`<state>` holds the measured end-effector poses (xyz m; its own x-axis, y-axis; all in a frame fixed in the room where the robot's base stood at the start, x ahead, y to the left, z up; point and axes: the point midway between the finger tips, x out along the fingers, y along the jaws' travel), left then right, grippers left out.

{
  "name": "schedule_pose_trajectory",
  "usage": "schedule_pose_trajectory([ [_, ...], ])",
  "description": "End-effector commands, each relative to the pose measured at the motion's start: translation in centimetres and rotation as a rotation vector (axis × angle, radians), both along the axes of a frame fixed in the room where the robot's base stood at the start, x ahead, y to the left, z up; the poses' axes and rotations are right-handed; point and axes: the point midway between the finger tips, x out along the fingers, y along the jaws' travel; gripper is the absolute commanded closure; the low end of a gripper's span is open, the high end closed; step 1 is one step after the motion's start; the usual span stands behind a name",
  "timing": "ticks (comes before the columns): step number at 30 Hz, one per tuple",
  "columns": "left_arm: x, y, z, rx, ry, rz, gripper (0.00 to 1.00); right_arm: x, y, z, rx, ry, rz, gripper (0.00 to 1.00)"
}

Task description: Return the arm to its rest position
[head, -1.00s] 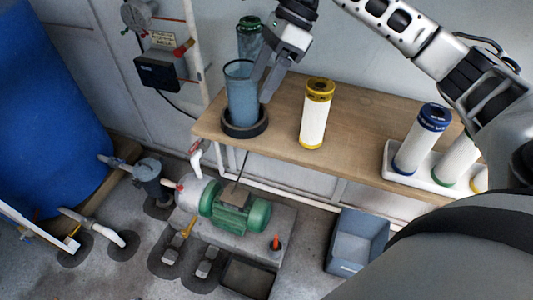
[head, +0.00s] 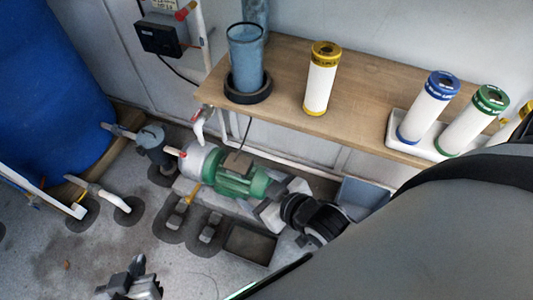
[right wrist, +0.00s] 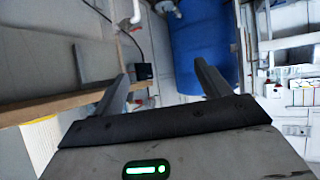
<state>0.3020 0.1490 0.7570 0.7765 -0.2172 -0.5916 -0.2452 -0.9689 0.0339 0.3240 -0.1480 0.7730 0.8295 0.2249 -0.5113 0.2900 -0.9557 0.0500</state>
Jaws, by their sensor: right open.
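My right gripper (head: 273,205) is low in the head view, in front of the right end of the green pump motor and below the shelf edge. In the right wrist view its two fingers (right wrist: 162,75) stand wide apart with nothing between them. My left gripper (head: 137,282) shows at the bottom left of the head view, over the grey floor. It is small and partly cut off, so its jaw state is unclear.
A wooden shelf (head: 372,120) bears a blue cup (head: 246,60) in a black ring, a yellow-capped cartridge (head: 320,82) and a white tray (head: 401,142) of cartridges. The green pump (head: 238,176), a grey bin (head: 362,196) and a blue tank (head: 45,80) stand below or left.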

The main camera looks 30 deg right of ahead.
Motion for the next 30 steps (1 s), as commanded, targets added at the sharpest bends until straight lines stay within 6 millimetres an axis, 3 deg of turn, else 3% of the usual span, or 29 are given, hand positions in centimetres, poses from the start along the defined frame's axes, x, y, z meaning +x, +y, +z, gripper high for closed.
schedule_pose_trajectory([
  [3, -0.1, 0.0, 0.0, 0.0, 0.001, 0.0, 1.0, -2.2, -0.1, -1.6, 0.049, 0.106, -0.044, 0.24],
  [6, -0.2, 0.0, -0.1, 0.0, 0.004, 0.0, 1.0, -2.7, -0.1, -1.9, 0.06, 0.13, -0.053, 0.24],
  [30, -0.6, 0.0, -0.4, 0.0, 0.015, 0.0, 1.0, -2.6, -0.1, -1.9, 0.057, 0.126, -0.049, 0.24],
])
